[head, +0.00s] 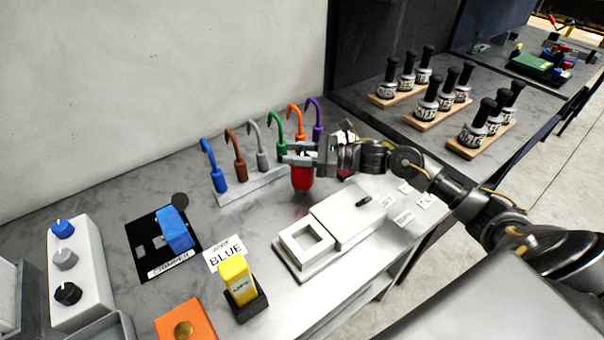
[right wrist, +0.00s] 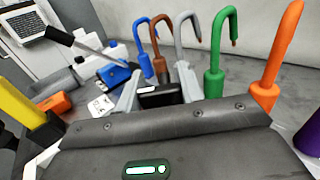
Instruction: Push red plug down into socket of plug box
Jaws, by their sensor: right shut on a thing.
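My right gripper (head: 300,153) is shut on the red plug (head: 302,178). The plug hangs below the fingers, in front of the row of hooks. The plug box (head: 342,218) is a white box on a flat base, in front of and a little right of the plug. Its square socket (head: 305,240) is at the near left end and looks empty. The plug is apart from the socket, farther back. In the right wrist view my fingers (right wrist: 160,93) close on a dark block; no red part shows there. My left gripper is not in view.
Coloured hooks (head: 240,172) stand on a white rail close behind the plug. A yellow block (head: 238,280) in a black holder and an orange block (head: 186,324) are left of the box. A blue block (head: 175,229) lies on a black panel. Small labels lie right of the box.

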